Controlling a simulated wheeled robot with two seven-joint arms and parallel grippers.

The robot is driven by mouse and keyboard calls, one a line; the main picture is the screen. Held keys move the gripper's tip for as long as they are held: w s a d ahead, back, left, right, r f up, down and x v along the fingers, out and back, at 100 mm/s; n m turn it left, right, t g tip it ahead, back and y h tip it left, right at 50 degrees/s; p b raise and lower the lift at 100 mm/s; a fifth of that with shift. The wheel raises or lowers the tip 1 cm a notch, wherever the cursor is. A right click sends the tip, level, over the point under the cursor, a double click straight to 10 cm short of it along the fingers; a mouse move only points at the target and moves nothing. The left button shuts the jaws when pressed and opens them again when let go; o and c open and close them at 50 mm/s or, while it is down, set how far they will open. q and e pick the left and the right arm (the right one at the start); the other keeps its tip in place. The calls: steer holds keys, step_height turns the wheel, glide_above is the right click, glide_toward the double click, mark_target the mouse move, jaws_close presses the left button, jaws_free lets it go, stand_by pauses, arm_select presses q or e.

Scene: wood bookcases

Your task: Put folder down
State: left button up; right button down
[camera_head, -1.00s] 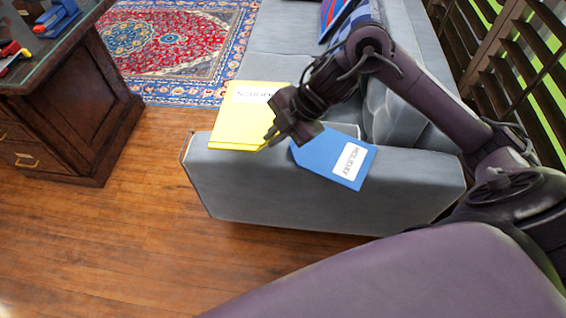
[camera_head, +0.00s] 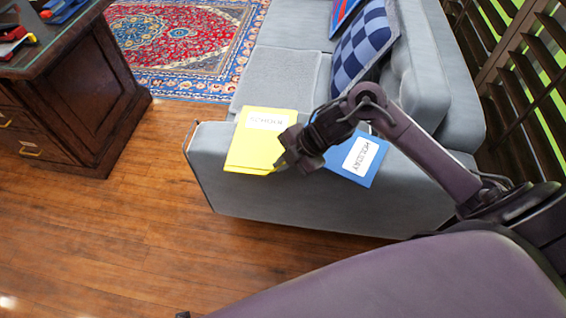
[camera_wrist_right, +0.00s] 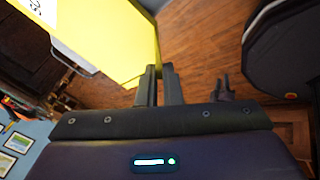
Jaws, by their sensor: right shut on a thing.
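The yellow folder (camera_head: 256,146), with a white label, is over the left end of the grey sofa's near arm. My right gripper (camera_head: 279,165) is shut on its near right edge. In the right wrist view, the fingers (camera_wrist_right: 160,72) meet the edge of the yellow folder (camera_wrist_right: 105,35). I cannot tell whether the folder rests on the sofa or hangs just above it. A blue folder (camera_head: 369,172) with a white label lies to its right on the sofa arm, partly hidden by my right arm.
The grey sofa (camera_head: 240,197) has a checked blue cushion (camera_head: 362,45) at the back. A dark wood desk (camera_head: 85,120) stands at the left, with a patterned rug (camera_head: 185,45) behind it. Slatted shutters (camera_head: 525,80) are at the right. The wood floor (camera_head: 110,240) in front is clear.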

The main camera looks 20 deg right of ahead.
steer(key=c, duration=1.6)
jaws_free()
